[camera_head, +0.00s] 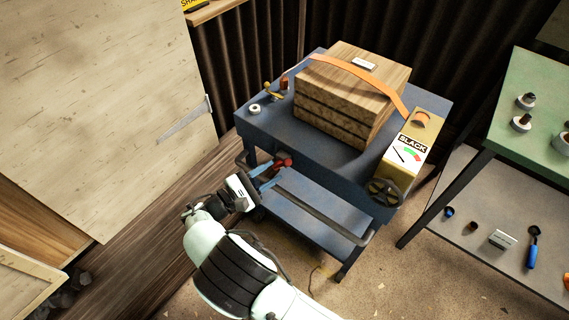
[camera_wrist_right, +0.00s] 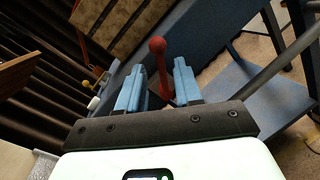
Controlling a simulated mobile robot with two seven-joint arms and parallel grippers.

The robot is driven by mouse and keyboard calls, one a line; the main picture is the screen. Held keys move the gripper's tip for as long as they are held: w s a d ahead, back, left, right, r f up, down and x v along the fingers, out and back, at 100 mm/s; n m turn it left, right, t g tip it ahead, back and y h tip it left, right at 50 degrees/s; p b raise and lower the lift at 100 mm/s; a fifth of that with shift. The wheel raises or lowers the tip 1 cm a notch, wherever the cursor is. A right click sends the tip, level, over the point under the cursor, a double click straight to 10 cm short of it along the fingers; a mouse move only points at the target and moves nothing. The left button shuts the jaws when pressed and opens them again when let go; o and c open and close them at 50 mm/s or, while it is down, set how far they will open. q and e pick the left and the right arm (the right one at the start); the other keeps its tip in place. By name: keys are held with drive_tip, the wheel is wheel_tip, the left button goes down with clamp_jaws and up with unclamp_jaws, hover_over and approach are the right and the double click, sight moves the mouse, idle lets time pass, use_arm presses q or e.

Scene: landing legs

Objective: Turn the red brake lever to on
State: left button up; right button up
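The red brake lever (camera_head: 283,160) is on the near left side of a blue cart (camera_head: 262,137), below its top. In the right wrist view the lever (camera_wrist_right: 162,70) shows a round red knob on a shaft. My right gripper (camera_head: 267,176) is at the lever, its blue fingers pointing toward it. In the wrist view the right gripper (camera_wrist_right: 158,66) is open, with the lever seen between its fingers and a gap on both sides. I cannot tell how deep the lever sits between them. My left gripper is not in view.
The cart carries strapped wooden blocks (camera_head: 340,100), a gauge box marked SLACK (camera_head: 408,150) and a black handwheel (camera_head: 384,192). Its push bar (camera_head: 318,215) runs close right of the gripper. A green-topped workbench (camera_head: 520,85) stands right.

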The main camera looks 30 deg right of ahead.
sight(283, 165)
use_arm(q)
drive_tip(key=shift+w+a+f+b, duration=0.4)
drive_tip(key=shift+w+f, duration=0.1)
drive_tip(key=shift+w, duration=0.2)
use_arm(e)
drive_tip(key=d, duration=0.5)
drive_tip(key=shift+w+d, duration=0.35)
drive_tip(key=shift+w, duration=0.05)
clamp_jaws()
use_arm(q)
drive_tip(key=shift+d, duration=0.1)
